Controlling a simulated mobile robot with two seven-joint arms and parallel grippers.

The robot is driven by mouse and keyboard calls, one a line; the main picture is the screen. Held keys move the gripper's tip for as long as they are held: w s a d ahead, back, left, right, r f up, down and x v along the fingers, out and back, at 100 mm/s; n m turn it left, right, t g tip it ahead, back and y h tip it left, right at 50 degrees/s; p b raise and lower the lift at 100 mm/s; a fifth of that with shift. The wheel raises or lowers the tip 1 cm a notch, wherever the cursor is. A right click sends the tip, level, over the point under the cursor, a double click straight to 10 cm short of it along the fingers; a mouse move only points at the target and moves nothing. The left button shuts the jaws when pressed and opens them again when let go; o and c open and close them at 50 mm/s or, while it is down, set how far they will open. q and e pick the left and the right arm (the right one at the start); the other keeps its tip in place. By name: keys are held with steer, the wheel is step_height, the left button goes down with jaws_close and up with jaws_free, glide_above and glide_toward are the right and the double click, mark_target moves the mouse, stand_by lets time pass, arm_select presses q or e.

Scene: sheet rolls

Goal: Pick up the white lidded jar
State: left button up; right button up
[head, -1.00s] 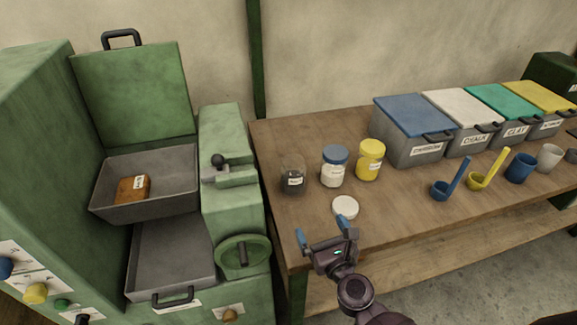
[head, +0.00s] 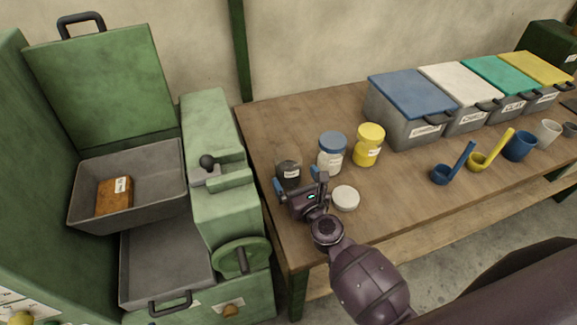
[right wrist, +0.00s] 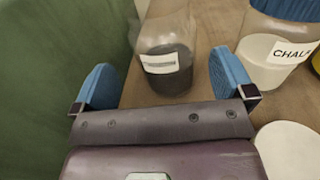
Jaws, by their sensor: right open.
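A clear jar with white contents and a blue lid (head: 331,158) stands on the table; the right wrist view shows it at the right (right wrist: 262,62), its label reading CHALK. A clear jar with dark contents (head: 289,167) stands to its left; in the right wrist view (right wrist: 167,75) it is ahead of and between my fingers. My left gripper is not in view.
A yellow jar (head: 369,145) stands right of the blue-lidded jar. Lidded bins (head: 412,97), ladles (head: 441,174) and cups (head: 520,146) are farther right. A green machine (head: 222,190) with a handwheel stands close at the table's left edge. Bare tabletop lies right of the disc.

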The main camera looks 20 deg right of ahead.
mark_target(294, 172)
steer(key=shift+w+r, duration=0.15)
steer(key=shift+w, duration=0.2)
steer(key=w, duration=0.3)
steer(key=shift+w, duration=0.8)
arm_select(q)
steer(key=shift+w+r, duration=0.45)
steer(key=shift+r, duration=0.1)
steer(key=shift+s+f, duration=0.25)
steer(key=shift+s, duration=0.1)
arm_select(e)
steer(key=c, duration=1)
